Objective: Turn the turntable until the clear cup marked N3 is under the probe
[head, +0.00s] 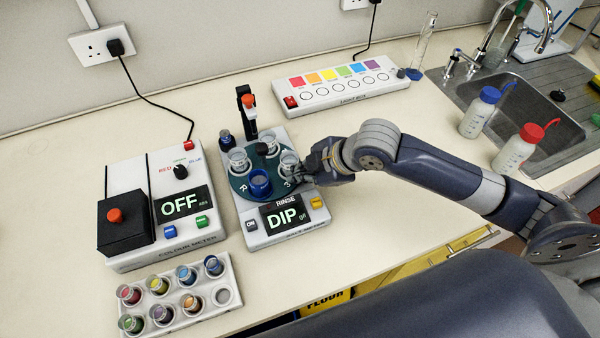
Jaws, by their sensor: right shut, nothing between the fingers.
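The dark green turntable (269,193) sits on the white pH meter base and carries cups. One clear cup (238,159) is at its back left and another clear cup (288,161) is at its right. A blue cup (260,183) is at the front, by the letter R. A "3" shows on the turntable just in front of the right clear cup; the rest of that mark is not readable. The black probe stand with an orange top (248,106) rises behind the turntable. My right gripper (301,173) is shut and empty at the turntable's right edge, close beside the right clear cup; contact is unclear.
The meter's display (285,215) reads DIP. A colour meter (160,205) reading OFF stands left. A rack of coloured vials (190,322) is front left. A light box (345,87) lies behind; wash bottles (480,112) stand by the sink at right.

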